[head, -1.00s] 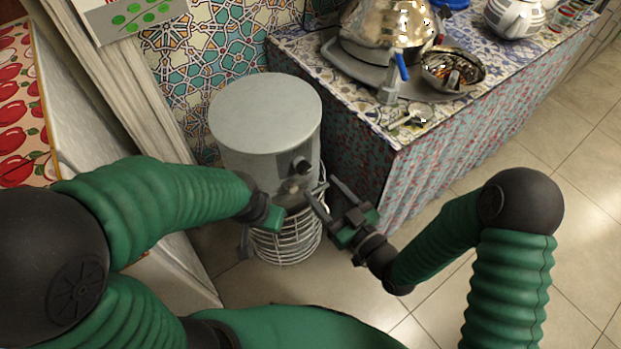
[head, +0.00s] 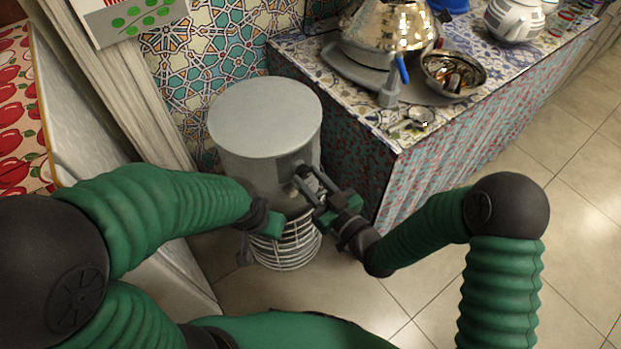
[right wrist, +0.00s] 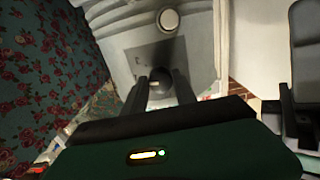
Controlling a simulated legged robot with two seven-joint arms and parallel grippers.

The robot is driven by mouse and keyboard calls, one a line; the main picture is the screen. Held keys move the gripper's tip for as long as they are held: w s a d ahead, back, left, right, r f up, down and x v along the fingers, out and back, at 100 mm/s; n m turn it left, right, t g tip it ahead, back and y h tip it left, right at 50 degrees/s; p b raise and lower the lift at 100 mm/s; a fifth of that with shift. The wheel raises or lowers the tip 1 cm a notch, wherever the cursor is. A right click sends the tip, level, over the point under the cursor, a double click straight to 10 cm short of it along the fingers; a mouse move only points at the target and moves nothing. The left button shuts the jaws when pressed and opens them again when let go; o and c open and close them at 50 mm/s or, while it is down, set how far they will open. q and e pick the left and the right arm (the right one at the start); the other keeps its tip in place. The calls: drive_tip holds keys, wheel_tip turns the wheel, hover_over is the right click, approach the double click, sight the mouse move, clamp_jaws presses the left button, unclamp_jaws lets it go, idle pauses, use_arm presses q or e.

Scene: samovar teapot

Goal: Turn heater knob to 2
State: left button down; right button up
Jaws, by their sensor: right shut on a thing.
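The grey cylindrical heater (head: 265,118) stands on the floor, with a white wire cage (head: 287,250) at its lower part. My right gripper (head: 306,178) is at the heater's front right side, shut on the dark heater knob. In the right wrist view the knob (right wrist: 182,88) shows between the two fingers, in front of a grey plate with faint markings; the knob's setting cannot be read. A round pale button (right wrist: 169,20) is also in that view. My left gripper (head: 262,225) is low in front of the heater; its fingers are mostly hidden.
A cloth-covered table (head: 350,125) stands close on the right of the heater. A white cabinet side is on the left. Tiled floor (head: 440,280) is free at the front right.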

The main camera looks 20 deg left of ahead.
drive_tip(key=shift+f+n+b, duration=0.15)
drive_tip(key=shift+n+b, duration=0.3)
drive_tip(key=shift+n, duration=0.25)
clamp_jaws()
drive_tip(key=shift+n, duration=0.4)
drive_tip(key=o, duration=1.2)
unclamp_jaws()
drive_tip(key=shift+d, duration=0.1)
